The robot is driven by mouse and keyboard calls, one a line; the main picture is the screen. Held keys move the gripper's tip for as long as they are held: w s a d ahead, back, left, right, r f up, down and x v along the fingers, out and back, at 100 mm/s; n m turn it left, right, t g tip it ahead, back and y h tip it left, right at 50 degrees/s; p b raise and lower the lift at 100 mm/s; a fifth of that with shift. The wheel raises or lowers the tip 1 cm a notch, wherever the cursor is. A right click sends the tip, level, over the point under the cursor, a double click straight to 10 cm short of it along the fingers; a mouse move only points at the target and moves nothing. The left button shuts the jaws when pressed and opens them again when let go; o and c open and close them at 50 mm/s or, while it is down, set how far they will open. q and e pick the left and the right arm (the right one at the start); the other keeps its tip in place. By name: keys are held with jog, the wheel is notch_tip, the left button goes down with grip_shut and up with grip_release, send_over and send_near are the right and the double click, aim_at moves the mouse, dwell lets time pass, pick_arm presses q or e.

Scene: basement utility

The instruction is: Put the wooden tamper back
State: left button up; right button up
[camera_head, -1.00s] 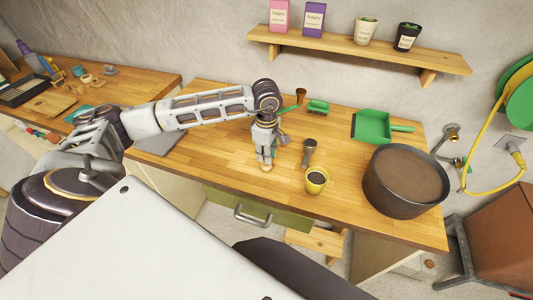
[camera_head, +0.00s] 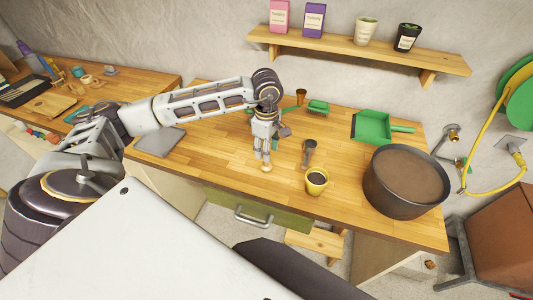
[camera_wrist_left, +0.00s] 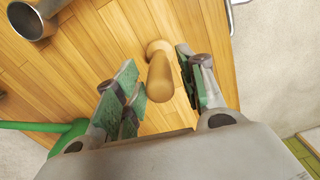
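The wooden tamper (camera_head: 267,168) stands near the front edge of the wooden worktop. In the left wrist view the tamper (camera_wrist_left: 160,75) has a rounded pale wooden handle and a wider foot on the wood. My left gripper (camera_head: 262,157) points down over it. My right gripper is in neither view.
A dark metal cup (camera_head: 309,153) and a yellow mug (camera_head: 316,181) stand right of the gripper. A large brown-filled pot (camera_head: 401,205) and a green dustpan (camera_head: 372,126) are farther right. A grey mat (camera_head: 160,141) lies left, with clear wood between. A shelf (camera_head: 350,54) hangs above.

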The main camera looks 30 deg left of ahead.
pick_arm(q)
jog(key=shift+r+b, duration=0.55)
jog(key=shift+r, duration=4.1)
